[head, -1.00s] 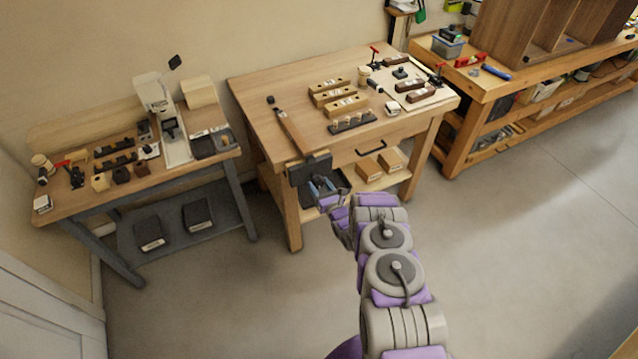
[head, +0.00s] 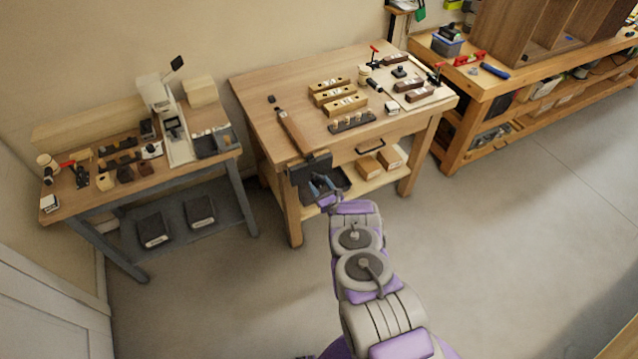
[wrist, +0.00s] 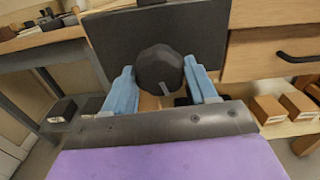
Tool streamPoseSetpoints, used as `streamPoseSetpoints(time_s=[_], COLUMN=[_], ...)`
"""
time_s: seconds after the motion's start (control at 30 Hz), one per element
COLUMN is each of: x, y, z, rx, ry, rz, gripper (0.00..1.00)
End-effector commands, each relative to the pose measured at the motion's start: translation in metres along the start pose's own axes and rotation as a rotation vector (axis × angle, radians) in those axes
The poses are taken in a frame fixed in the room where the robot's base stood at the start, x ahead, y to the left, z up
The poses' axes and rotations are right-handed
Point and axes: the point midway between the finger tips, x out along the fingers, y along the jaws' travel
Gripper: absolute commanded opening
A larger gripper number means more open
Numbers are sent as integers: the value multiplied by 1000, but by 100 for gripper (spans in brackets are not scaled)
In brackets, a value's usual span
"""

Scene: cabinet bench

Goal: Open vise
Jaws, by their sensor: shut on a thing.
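The vise is a dark jaw plate (head: 308,172) on the front left corner of the middle wooden workbench. In the wrist view its dark plate (wrist: 170,32) fills the upper middle, with a round black knob (wrist: 159,70) in front of it. My gripper (wrist: 160,90) has its two blue fingers on either side of the knob and is shut on it. In the head view my gripper (head: 323,187) is small at the plate's front, and the knob cannot be made out there.
A drawer with a black handle (head: 364,151) is right of the vise. Wooden blocks (head: 380,160) lie on the shelf below. A smaller bench (head: 75,205) stands at left. The floor (head: 500,270) in front and to the right is clear.

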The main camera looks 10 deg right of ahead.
Motion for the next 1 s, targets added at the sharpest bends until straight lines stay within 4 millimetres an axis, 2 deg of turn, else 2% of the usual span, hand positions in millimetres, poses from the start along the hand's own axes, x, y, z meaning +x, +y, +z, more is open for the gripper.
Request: streamPoseSetpoints(time_s=[0.4, 0.77, 0.8, 1.0], x=[-1, -2, -2, -2], y=[1, 0, 0, 0], z=[-5, -2, -2, -1], rx=[-109, -125, -125, -125], ry=[7, 7, 6, 3], rz=[2, 1, 1, 1], gripper=[30, 30, 57, 77])
